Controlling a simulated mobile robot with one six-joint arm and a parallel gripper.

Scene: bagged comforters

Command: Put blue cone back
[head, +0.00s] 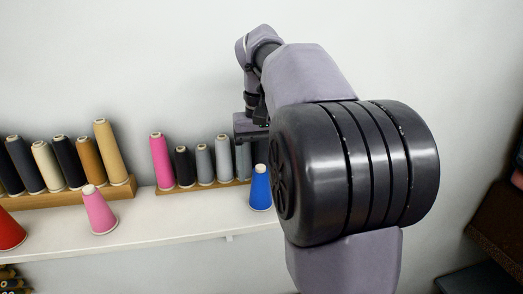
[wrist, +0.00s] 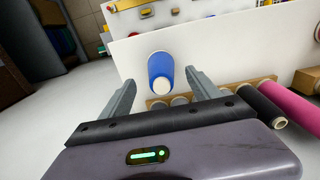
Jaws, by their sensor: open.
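The blue cone (head: 260,190) stands upright on the white shelf, in front of the right part of a wooden rack (head: 205,187). In the wrist view the blue cone (wrist: 160,70) shows from above, between the lines of the two fingers and apart from them. My gripper (wrist: 160,80) is open and empty, with its fingers spread either side of the cone in the picture. In the head view my gripper (head: 250,127) is above the rack's right end, partly hidden by my arm. The rack holds a pink cone (head: 162,162) and several black and grey cones.
A second rack (head: 115,190) with several dark, cream and tan cones stands at the left. A loose pink cone (head: 98,210) and a red cone (head: 10,232) stand on the shelf (head: 170,220) at the left front. The shelf between the pink and blue cones is clear.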

